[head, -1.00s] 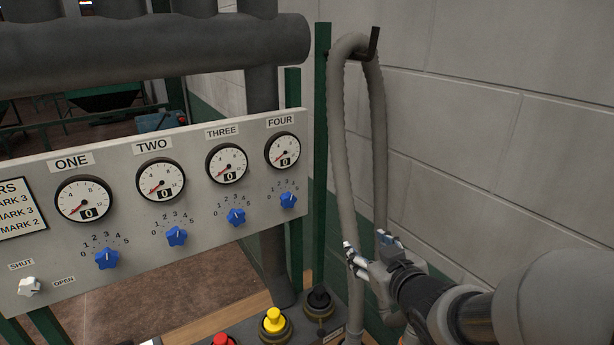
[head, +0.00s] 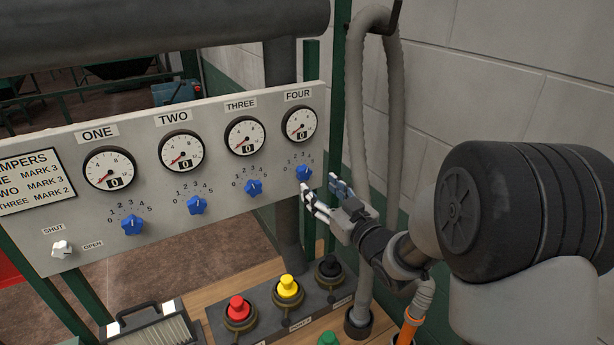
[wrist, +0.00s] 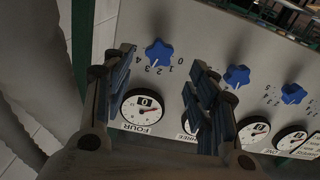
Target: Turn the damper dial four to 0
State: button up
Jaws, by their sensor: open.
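The dial four knob (head: 304,173) is a blue star-shaped knob at the right end of the grey panel, under the FOUR gauge (head: 299,124). In the wrist view the knob (wrist: 159,52) shows upside down, with a white pointer mark towards the middle of its 0 to 5 scale; the exact number is unclear. My gripper (head: 320,188) is open and empty, just below and right of the knob in the head view. In the wrist view its fingers (wrist: 162,62) lie to either side of the knob, apparently short of the panel and not touching it.
Blue knobs for THREE (head: 253,188), TWO (head: 196,205) and ONE (head: 132,225) sit along the panel (head: 225,215). A grey hose (head: 358,110) and green post stand to the right. Red (head: 238,309), yellow (head: 288,288) and black (head: 330,268) buttons lie below.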

aim_at(306, 176)
jog(key=x, duration=0.7)
jog(key=shift+w+a, duration=0.15)
jog(key=shift+w, duration=0.1)
jog(key=shift+c, duration=0.3)
jog(key=c, duration=1)
